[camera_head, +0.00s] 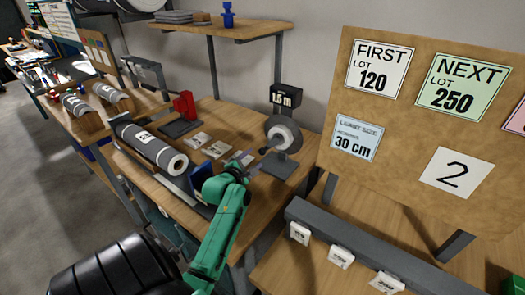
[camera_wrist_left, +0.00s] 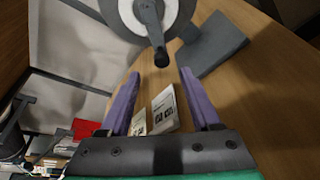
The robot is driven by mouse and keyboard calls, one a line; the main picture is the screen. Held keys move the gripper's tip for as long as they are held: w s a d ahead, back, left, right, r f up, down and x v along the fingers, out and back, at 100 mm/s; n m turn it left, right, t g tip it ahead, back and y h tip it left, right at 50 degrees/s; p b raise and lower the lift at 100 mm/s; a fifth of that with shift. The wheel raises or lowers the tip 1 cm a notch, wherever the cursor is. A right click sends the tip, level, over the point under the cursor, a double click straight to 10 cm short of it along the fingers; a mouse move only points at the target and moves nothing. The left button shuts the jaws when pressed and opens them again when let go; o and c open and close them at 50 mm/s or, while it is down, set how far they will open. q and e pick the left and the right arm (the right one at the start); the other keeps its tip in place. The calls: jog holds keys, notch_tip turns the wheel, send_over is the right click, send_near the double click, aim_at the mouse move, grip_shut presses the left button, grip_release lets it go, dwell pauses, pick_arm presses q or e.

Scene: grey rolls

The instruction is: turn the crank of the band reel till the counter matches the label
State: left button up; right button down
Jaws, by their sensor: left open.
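The band reel (camera_head: 283,133) stands on the wooden bench, a pale disc on a grey stand. It also shows at the top of the left wrist view (camera_wrist_left: 182,18). Its black counter (camera_head: 286,96) seems to read 1.5 m, in small print. The dark crank handle (camera_wrist_left: 161,55) juts from the reel towards my left gripper (camera_wrist_left: 160,73). The gripper is open, with its purple fingers either side of the space just short of the handle and apart from it. The gripper also shows in the head view (camera_head: 248,160). My right gripper is out of view.
Small printed labels (camera_head: 215,149) lie on the bench, too small to read. A grey roll (camera_head: 150,146) and a red device (camera_head: 184,104) are to the left. A board (camera_head: 410,125) on the right carries cards reading FIRST LOT 120, NEXT LOT 250, 30 cm and 2.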

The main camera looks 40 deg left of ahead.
aim_at(261, 153)
pick_arm(q)
jog(key=x, duration=0.9)
jog(key=shift+s+f, duration=0.1)
jog(key=shift+f, duration=0.15)
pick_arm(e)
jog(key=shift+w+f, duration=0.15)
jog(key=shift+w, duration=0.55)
pick_arm(q)
jog(key=c, duration=0.9)
grip_shut()
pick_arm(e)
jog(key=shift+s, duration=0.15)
pick_arm(q)
jog(key=shift+f, duration=0.1)
